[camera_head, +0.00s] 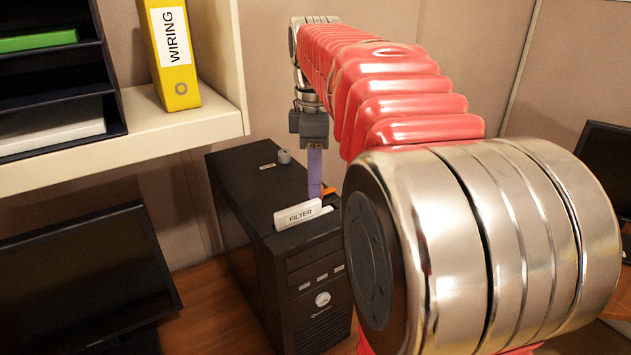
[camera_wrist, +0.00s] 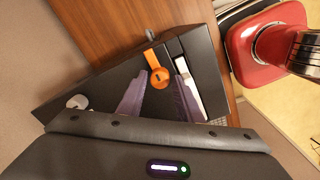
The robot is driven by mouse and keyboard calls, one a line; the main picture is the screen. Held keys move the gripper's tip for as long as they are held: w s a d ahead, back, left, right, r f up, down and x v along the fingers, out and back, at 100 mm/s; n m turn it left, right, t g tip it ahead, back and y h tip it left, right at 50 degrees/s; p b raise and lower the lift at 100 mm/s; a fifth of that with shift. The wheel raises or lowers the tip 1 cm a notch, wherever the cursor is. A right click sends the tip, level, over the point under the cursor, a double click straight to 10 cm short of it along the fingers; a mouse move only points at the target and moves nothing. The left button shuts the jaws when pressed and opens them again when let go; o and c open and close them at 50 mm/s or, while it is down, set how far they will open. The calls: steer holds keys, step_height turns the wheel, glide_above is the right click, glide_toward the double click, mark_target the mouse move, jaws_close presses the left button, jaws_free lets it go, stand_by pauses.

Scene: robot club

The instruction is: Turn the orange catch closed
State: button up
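The orange catch (camera_wrist: 160,77) is on the top of a black computer tower (camera_head: 250,180). In the wrist view it has a round hub and a short arm pointing up the picture. My gripper (camera_head: 317,198) points down at the tower top, its purple fingers apart. In the wrist view the fingertips stand on either side of the hub; I cannot tell whether they touch it. In the head view only a bit of the catch (camera_head: 329,190) shows beside the fingers. A white filter (camera_head: 298,215) labelled FILTER sits in the tower top, close to the fingers.
A grey knob (camera_head: 285,156) is on the tower's far top. A shelf (camera_head: 170,128) with a yellow WIRING binder (camera_head: 172,55) is at the upper left. A dark monitor (camera_head: 85,275) stands left of the tower. A red stool (camera_wrist: 265,45) shows in the wrist view.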

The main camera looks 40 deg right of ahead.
steer(key=shift+f, duration=0.45)
steer(key=c, duration=0.8)
steer(key=shift+o, duration=0.2)
